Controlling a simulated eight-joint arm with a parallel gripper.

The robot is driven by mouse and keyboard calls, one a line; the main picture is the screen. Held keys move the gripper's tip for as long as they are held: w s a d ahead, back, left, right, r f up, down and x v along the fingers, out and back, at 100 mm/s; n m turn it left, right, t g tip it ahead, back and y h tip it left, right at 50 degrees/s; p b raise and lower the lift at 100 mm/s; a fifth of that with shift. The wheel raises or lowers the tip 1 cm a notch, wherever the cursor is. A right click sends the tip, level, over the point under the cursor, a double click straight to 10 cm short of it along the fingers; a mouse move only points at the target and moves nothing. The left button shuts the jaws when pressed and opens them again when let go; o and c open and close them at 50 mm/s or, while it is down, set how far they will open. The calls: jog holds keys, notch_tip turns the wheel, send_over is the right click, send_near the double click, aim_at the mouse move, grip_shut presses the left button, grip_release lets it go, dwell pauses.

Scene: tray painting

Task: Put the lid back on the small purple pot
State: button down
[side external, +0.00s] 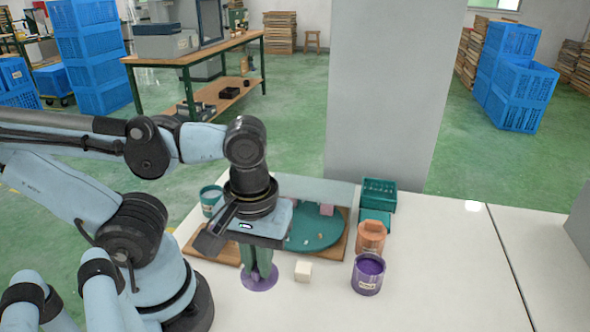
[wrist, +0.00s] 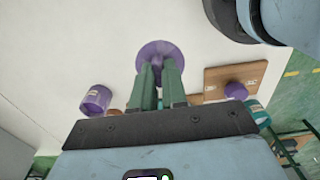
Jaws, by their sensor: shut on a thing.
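The small purple pot (side external: 367,283) stands upright and open on the white table, with dark purple paint showing inside. It also shows at the left in the wrist view (wrist: 95,101). The purple lid (side external: 259,283) is a flat disc under my gripper (side external: 260,268), left of the pot and apart from it. In the wrist view my gripper (wrist: 159,75) has its green fingers shut on the middle of the lid (wrist: 160,48). The lid is low over the table; I cannot tell if it touches. The fingers hide the lid's knob in part.
A cream cube (side external: 303,270) lies between lid and pot. Behind are a round teal tray (side external: 312,236) and a teal crate (side external: 379,195). The table's right is clear.

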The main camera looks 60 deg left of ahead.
aim_at(262, 285)
jog(key=shift+s+d+r, duration=0.25)
jog(key=shift+d+r, duration=0.1)
jog(key=shift+d, duration=0.1)
jog(key=shift+s+d+r, duration=0.2)
jog(key=shift+d+r, duration=0.1)
jog(key=shift+d, duration=0.15)
jog(key=shift+w+d+r, duration=0.15)
jog(key=shift+d+r, duration=0.1)
jog(key=shift+r, duration=0.05)
jog(key=w+d+r, duration=0.1)
jog(key=w+d, duration=0.1)
jog(key=w, duration=1.8)
jog(key=shift+d+f, duration=0.15)
jog(key=shift+f, duration=2.75)
jog(key=shift+f, duration=0.2)
jog(key=c, duration=1.1)
grip_release()
jog(key=shift+o, duration=0.5)
